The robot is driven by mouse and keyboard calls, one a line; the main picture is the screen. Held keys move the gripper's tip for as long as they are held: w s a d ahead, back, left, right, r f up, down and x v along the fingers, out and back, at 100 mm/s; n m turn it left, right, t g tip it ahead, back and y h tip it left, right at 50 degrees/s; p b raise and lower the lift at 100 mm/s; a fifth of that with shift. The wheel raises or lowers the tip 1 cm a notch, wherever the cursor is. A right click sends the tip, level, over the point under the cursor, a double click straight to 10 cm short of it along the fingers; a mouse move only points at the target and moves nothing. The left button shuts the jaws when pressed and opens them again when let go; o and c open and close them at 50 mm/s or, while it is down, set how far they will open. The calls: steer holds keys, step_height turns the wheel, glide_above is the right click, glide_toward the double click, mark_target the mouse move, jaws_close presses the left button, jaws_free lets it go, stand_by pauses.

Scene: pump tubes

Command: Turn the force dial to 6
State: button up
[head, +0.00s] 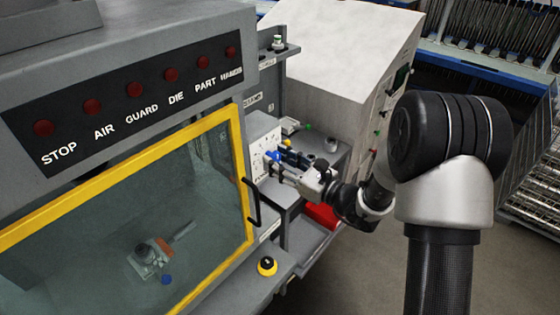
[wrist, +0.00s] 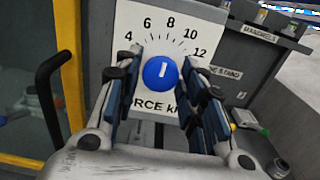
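The force dial (wrist: 160,73) is a round blue knob with a short white mark, on a white scale plate (wrist: 125,28) printed with 4, 6, 8, 10 and 12. The mark stands nearly upright, seemingly between 6 and 8. My gripper (wrist: 162,80) is open, with one finger on each side of the dial. A narrow gap seems to show at both sides; contact cannot be made out for sure. In the head view, my gripper (head: 282,163) reaches in from the right to the blue dial (head: 271,156), partly hidden by the fingers.
A yellow-framed window (head: 243,170) with a black handle (head: 252,203) is left of the dial. A yellow and black button (head: 267,266) sits on the ledge below. A grey shelf with small parts (head: 331,145) and a large white cabinet (head: 335,50) stand to the right.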

steer(key=c, duration=0.7)
steer(key=shift+o, duration=0.2)
steer(key=shift+b, duration=0.3)
steer(key=n+b, duration=0.5)
steer(key=b, duration=0.2)
steer(key=shift+f+n, duration=0.1)
steer(key=shift+n, duration=0.2)
steer(key=o, duration=1.1)
